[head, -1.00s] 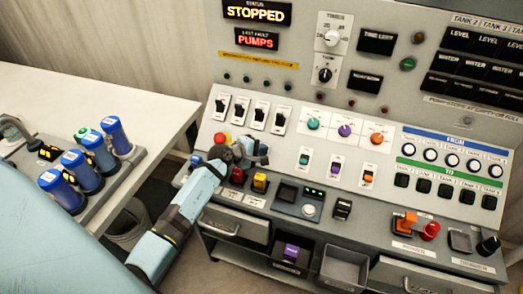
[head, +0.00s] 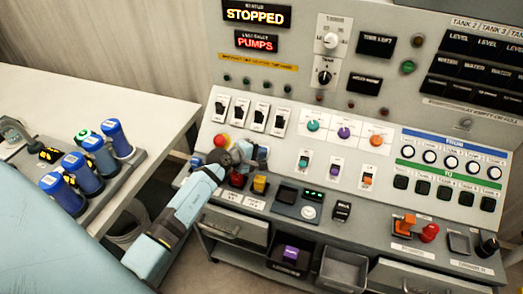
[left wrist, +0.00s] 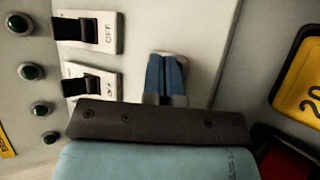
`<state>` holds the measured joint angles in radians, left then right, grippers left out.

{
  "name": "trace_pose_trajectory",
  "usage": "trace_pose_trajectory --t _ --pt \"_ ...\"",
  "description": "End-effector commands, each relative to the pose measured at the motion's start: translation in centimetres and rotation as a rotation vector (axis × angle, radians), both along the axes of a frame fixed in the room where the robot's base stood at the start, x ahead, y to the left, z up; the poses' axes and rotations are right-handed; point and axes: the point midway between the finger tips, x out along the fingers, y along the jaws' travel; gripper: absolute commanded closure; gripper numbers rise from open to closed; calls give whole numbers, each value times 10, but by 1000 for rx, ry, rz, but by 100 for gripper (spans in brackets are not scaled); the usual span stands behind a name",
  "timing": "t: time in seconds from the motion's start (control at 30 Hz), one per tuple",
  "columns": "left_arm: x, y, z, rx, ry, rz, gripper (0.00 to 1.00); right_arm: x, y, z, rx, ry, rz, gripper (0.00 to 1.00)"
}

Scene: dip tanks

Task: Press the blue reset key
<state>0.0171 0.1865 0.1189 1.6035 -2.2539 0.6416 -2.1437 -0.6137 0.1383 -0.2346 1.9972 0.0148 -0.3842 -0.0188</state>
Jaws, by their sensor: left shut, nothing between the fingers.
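My left gripper (head: 264,158) is shut and empty, at the left end of the sloped control panel, above the red and yellow keys. In the left wrist view its blue fingers (left wrist: 166,76) are together in front of a bare grey panel face. I cannot make out a blue reset key in either view; my left gripper and forearm cover part of the panel's left end. A red key (head: 237,178) and a yellow key (head: 260,184) sit just below the gripper. My right gripper is not in view.
White rocker switches (head: 257,115) stand above the gripper, and a red mushroom button (head: 221,140) is close to its left. A lit display reads STOPPED (head: 257,15). Open bins (head: 343,270) hang below the panel. Blue-capped cylinders (head: 83,177) stand on the left table.

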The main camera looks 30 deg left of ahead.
Motion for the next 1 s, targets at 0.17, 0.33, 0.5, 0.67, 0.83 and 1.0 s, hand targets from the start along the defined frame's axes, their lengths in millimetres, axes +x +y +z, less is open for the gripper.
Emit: trace_pose_trajectory --t 0.17,0.33,0.5,0.67,0.83,1.0 --pt "-4 0 -6 0 11 -1 100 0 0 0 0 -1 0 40" --pt "-4 0 -4 1 10 0 100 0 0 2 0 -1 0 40" --pt "-9 -1 7 2 8 1 100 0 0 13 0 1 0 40" --pt "-18 -3 23 2 5 0 100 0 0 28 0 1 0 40" --pt "-28 -5 38 2 2 1 100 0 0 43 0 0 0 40" --pt "-32 -7 40 1 1 1 100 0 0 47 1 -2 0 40"
